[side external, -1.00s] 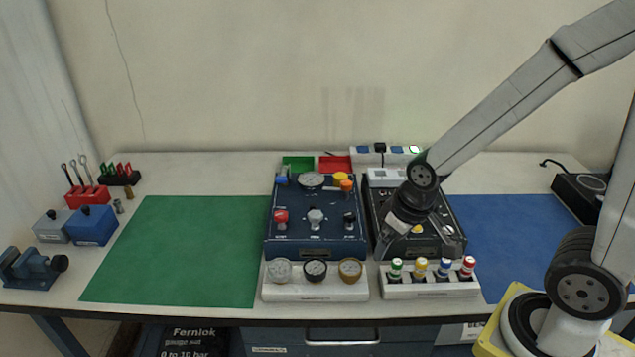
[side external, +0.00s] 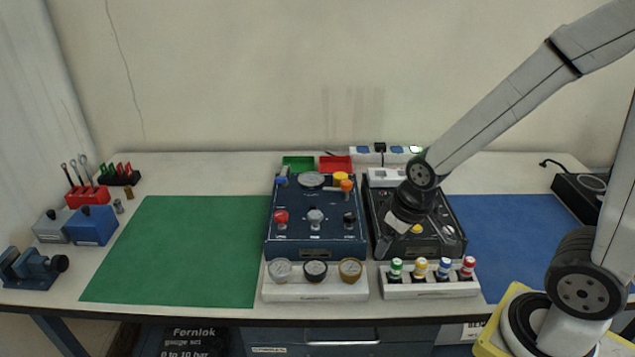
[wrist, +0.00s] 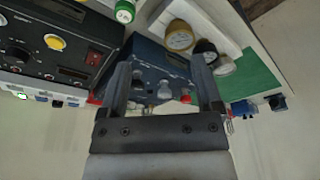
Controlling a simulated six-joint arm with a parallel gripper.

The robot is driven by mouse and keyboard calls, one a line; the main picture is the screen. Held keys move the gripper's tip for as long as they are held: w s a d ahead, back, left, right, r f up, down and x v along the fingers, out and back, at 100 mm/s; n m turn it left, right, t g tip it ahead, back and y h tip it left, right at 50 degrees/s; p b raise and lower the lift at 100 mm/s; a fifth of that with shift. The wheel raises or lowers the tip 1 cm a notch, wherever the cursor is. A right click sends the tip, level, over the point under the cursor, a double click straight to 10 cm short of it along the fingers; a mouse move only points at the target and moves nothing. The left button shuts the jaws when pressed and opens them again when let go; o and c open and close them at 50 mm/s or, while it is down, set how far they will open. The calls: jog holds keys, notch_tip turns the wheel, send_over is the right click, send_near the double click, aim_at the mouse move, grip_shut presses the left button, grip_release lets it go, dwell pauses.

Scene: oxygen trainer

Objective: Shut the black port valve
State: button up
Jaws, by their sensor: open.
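The black port valve (side external: 349,218) is the small black knob at the right of the row on the dark blue panel (side external: 315,240). A grey knob (side external: 315,217) and a red knob (side external: 281,217) stand to its left. How its handle is turned is too small to tell. My gripper (wrist: 160,72) is open and empty in the wrist view, its fingers framing the blue panel and its knobs. In the side external view my wrist hangs over the black box right of the panel, and the fingers are hidden there.
A black instrument box (side external: 445,245) stands close right of the panel. A white rack with round gauges (side external: 316,293) and a rack with coloured-top bottles (side external: 430,288) stand in front. The green mat (side external: 185,250) at left is clear.

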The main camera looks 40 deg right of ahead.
jog(key=w, duration=0.1)
jog(key=r+n+g, duration=0.2)
jog(key=n, duration=0.9)
send_over(349, 214)
jog(key=shift+s+a+f, duration=0.25)
jog(key=shift+s, duration=0.15)
jog(key=shift+w+d+n+g, duration=0.3)
jog(key=shift+w+n, duration=0.1)
jog(key=shift+n, duration=0.1)
jog(key=shift+f, duration=3.9)
grip_shut()
